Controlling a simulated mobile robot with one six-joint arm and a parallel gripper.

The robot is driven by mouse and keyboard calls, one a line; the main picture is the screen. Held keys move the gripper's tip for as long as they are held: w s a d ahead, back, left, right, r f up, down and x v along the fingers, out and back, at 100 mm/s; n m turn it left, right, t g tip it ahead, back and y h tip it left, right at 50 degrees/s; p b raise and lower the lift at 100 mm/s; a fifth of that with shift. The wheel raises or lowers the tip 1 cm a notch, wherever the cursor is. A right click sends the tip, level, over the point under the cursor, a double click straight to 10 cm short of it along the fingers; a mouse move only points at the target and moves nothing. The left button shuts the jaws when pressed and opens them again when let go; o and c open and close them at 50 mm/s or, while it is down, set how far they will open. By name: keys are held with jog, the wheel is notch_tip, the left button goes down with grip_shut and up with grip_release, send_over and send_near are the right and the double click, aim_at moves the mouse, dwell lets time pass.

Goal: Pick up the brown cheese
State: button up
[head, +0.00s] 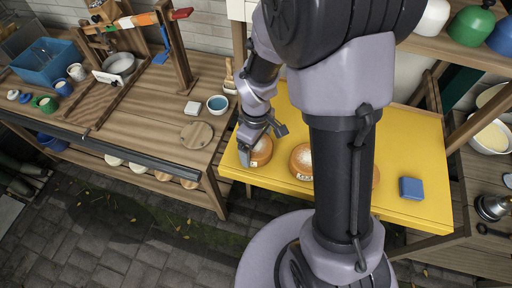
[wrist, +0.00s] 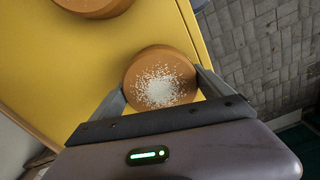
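A round brown cheese (wrist: 160,78) with white grains on its top lies on the yellow table in the wrist view. It shows partly behind my gripper at the table's left end in the head view (head: 262,152). My gripper (wrist: 160,90) is open, with one finger at each side of this cheese. The fingers are very close to its sides; I cannot tell whether they touch. A second brown cheese (head: 301,160) lies to the right, partly hidden by my arm. It shows cut off at the top of the wrist view (wrist: 93,5).
The yellow table (head: 420,208) also bears a blue block (head: 411,188) and a third round thing (head: 376,176) mostly behind my arm. A wooden workbench (head: 150,110) stands left, with a round board (head: 196,134) and a bowl (head: 218,104). A shelf with bowls (head: 470,25) overhangs at upper right.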

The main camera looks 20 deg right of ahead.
jog(key=c, duration=0.8)
jog(key=shift+o, duration=0.2)
jog(key=shift+r, duration=0.25)
notch_tip(320, 180, up, 4)
jog(key=shift+f+p, duration=0.25)
jog(key=shift+p, duration=0.4)
jog(key=s+r+b, duration=0.1)
jog(key=s+b, duration=0.8)
jog(key=s, duration=0.7)
jog(key=shift+a+b, duration=0.25)
jog(key=shift+b, duration=0.15)
